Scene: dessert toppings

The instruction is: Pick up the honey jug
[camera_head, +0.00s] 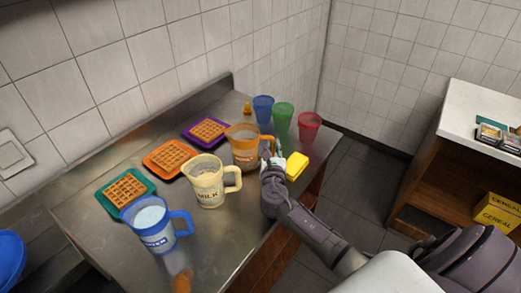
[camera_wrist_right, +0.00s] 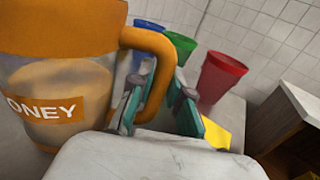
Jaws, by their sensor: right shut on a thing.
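The honey jug (camera_head: 243,151) has an orange rim and handle and stands upright on the steel counter in the head view. In the right wrist view the honey jug (camera_wrist_right: 60,75) fills the left side, with its "HONEY" label partly cut off. My right gripper (camera_head: 270,162) is at the jug's handle. In the right wrist view its fingers (camera_wrist_right: 158,95) are around the orange handle (camera_wrist_right: 158,65), shut on it. I cannot tell whether the jug's base is clear of the counter. My left gripper is not in view.
A milk jug (camera_head: 208,185) stands close left of the honey jug, and a blue jug (camera_head: 155,225) is nearer. Waffles lie on purple (camera_head: 190,133), orange (camera_head: 148,162) and teal (camera_head: 104,201) plates. Blue (camera_head: 263,108), green (camera_head: 283,120) and red (camera_head: 308,127) cups stand behind. A yellow sponge-like block (camera_head: 297,166) is beside my gripper.

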